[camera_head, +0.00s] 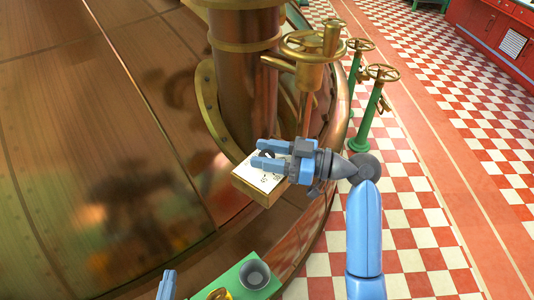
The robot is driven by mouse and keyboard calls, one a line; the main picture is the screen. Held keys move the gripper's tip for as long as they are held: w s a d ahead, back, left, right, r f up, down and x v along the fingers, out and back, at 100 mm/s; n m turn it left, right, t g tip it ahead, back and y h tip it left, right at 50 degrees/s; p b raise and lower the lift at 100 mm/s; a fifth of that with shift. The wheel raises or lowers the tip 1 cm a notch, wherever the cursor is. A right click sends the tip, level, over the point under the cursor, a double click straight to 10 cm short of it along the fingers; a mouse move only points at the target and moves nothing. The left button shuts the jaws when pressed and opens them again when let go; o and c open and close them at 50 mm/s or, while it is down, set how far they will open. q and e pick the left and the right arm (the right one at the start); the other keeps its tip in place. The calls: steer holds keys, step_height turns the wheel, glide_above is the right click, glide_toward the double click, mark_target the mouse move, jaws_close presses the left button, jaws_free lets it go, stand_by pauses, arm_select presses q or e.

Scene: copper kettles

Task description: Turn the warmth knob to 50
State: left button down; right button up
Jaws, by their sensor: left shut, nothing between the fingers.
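The warmth dial is a small box with a white, marked face (248,172) on a wooden-looking block (262,194), beside the copper column. My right gripper (255,154) is over the dial face, its two blue fingers apart and pointing left. A small dark part, perhaps the knob, shows between the fingers. The gripper hides much of the dial, and I cannot tell whether the fingers press on the knob. The dial's reading is too small to tell. My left gripper (167,284) shows only as a blue tip at the bottom edge; it is shut and empty.
A large copper kettle wall (90,130) fills the left. A brass handwheel (312,46) stands just above the dial. Green posts with brass wheels (378,73) stand at right. A green panel (233,279) with a grey cup-like part is at the bottom. The checkered floor at right is open.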

steer(key=o, duration=0.3)
steer(key=b+v, duration=0.1)
steer(key=v, duration=0.9)
steer(key=shift+d, duration=0.35)
steer(key=shift+s, duration=0.1)
